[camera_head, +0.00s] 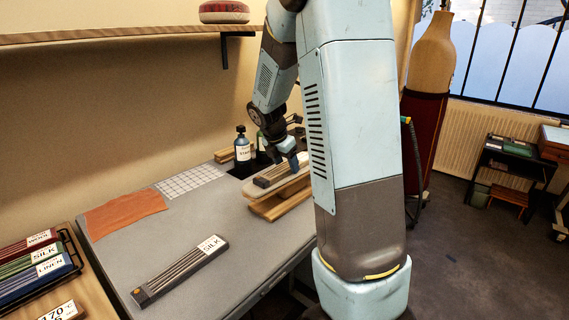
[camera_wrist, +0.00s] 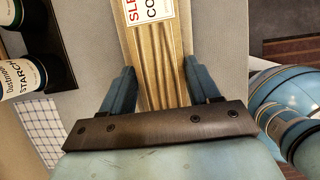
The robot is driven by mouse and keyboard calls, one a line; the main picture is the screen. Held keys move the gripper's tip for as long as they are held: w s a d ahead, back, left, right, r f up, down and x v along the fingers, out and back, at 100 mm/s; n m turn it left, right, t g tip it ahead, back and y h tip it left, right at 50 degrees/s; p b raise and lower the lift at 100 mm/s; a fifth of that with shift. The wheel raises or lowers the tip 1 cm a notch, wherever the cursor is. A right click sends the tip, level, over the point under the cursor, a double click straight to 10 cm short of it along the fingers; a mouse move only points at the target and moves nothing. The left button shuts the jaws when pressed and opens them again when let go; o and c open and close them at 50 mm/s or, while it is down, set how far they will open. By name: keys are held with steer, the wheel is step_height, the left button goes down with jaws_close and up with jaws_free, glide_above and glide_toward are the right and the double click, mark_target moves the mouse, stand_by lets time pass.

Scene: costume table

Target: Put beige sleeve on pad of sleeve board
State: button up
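The beige sleeve (camera_wrist: 160,60) is a long ridged strip with a white and red label. It runs lengthwise between my fingers in the wrist view. In the head view the sleeve (camera_head: 268,180) lies along the pale pad (camera_head: 262,193) of the sleeve board, whose wooden base (camera_head: 274,208) is below. My gripper (camera_head: 290,163) points down over the sleeve. In the wrist view my gripper (camera_wrist: 160,85) has a finger close against each long side, with no clear gap. Whether the sleeve's underside touches the pad is hidden.
Dark bottles (camera_head: 242,150) stand close behind the board, one labelled starch. A strip labelled SILK (camera_head: 180,272) lies on the grey table (camera_head: 225,225), with orange cloth (camera_head: 124,212) and a white grid sheet (camera_head: 189,180) further back. A rack (camera_head: 76,262) holds labelled strips at left.

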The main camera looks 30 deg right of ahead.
steer(key=o, duration=0.4)
steer(key=shift+c, duration=0.2)
steer(key=v, duration=1.1)
steer(key=s+a+r+m+t+y, duration=0.1)
steer(key=s+a+m, duration=0.2)
steer(key=s+m, duration=0.4)
steer(key=s+a+r+m+t+y, duration=0.1)
steer(key=s+a+r+m, duration=0.1)
steer(key=s+m, duration=0.6)
steer(key=s+a+r+m+t+y, duration=0.1)
steer(key=s+a+m, duration=0.4)
steer(key=s, duration=0.6)
steer(key=shift+s+r+m+t+y, duration=0.4)
steer(key=shift+r+m+y, duration=0.25)
steer(key=shift+m, duration=0.55)
steer(key=shift+a, duration=0.15)
steer(key=shift+c, duration=0.2)
